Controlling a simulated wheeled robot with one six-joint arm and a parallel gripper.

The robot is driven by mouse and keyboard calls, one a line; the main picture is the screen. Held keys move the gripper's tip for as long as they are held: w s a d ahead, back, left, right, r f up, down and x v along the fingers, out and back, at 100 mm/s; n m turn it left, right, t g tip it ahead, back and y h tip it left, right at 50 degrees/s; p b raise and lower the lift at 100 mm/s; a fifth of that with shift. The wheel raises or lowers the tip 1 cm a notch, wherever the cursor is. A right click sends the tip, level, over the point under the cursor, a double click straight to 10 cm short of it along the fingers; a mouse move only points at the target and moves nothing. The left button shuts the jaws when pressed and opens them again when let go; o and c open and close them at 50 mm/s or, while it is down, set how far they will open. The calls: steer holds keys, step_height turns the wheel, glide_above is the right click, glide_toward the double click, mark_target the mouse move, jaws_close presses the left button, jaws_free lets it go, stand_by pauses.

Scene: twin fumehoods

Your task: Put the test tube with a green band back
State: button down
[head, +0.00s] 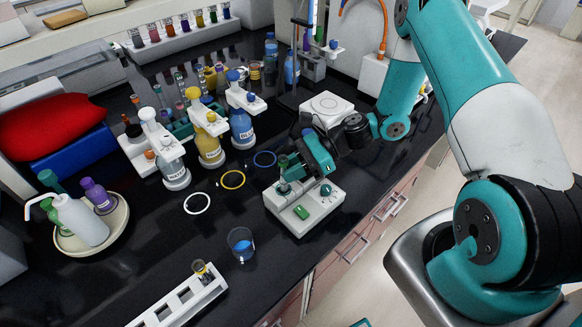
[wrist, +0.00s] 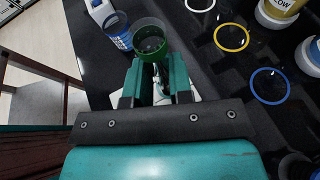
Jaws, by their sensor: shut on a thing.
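The test tube with a green band (wrist: 150,38) is between the fingers of my gripper (wrist: 155,75) in the wrist view, its open green-edged mouth toward the camera. In the head view my gripper (head: 286,170) is shut on the tube over the left part of a small white device (head: 312,211) with a green button. The lower end of the tube is mostly hidden, so I cannot tell whether it touches the device. A white rack (head: 180,304) with square openings stands at the bottom of the head view. One tube with a yellowish band (head: 201,272) stands in its far end.
A beaker with blue liquid (head: 241,245) stands between the rack and the device. White, yellow and blue rings (head: 197,204) lie on the black bench. Labelled bottles (head: 210,150) stand behind them. A hotplate (head: 327,108) is behind my gripper. A tray with bottles (head: 118,222) is at left.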

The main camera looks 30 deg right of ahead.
steer(key=shift+f, duration=0.3)
steer(key=c, duration=1)
jaws_free()
steer(key=shift+r, duration=0.15)
steer(key=shift+r, duration=0.3)
steer(key=w+b+v, duration=0.1)
steer(key=b+v, duration=0.3)
steer(key=v, duration=0.7)
steer(key=s+a+r+n+g+h, duration=0.3)
steer(key=s+a+r+n+h, duration=0.2)
steer(key=a+r+n, duration=0.6)
steer(key=s+a+r+n+h, duration=0.1)
steer(key=s+r+n, duration=0.1)
steer(key=s+n, duration=0.2)
steer(key=s+a+r+n+t+h, duration=0.1)
steer(key=s+a+r+n+h, duration=0.1)
steer(key=s+n, duration=0.3)
steer(key=s+a+r+n+t+h, duration=0.1)
steer(key=s+a+r+n, duration=0.1)
steer(key=s+n, duration=0.3)
steer(key=shift+s+n+h, duration=0.2)
steer(key=shift+n+h, duration=0.1)
steer(key=shift+n, duration=0.3)
